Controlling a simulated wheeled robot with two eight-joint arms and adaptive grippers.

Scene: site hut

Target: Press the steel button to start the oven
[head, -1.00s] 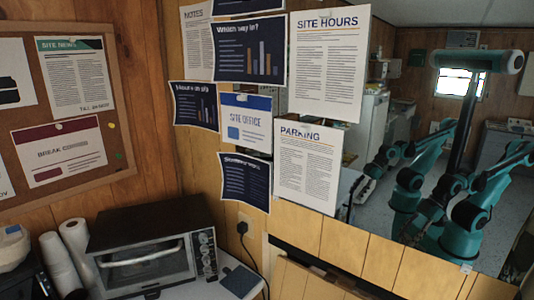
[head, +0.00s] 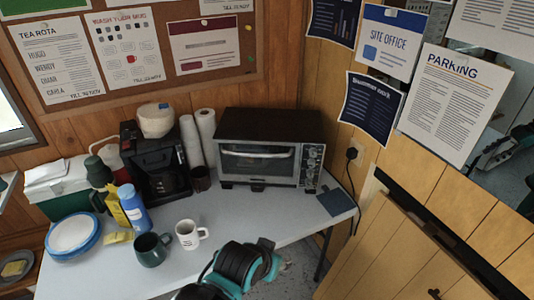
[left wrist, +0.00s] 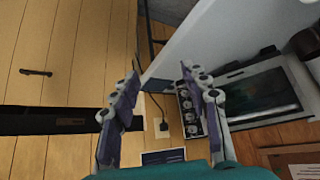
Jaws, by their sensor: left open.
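The toaster oven (head: 262,117) stands at the back right of the table, with a black top, a glass door and a steel handle. Its control panel (head: 312,165) is on the right of its front and carries several round knobs. In the left wrist view the oven (left wrist: 262,92) lies sideways at right, and its panel (left wrist: 184,104) shows partly between my fingers. I cannot single out the steel button from the knobs. My left gripper (left wrist: 163,76) is open and empty, apart from the panel. A teal and black arm part of mine shows at the bottom of the head view.
The white table (head: 240,213) holds two mugs, a blue bottle (head: 133,209), plates (head: 73,235) and a coffee maker (head: 155,165) left of the oven. A dark blue pad (head: 336,202) lies right of the oven. A plugged cord (head: 352,154) hangs on the wall.

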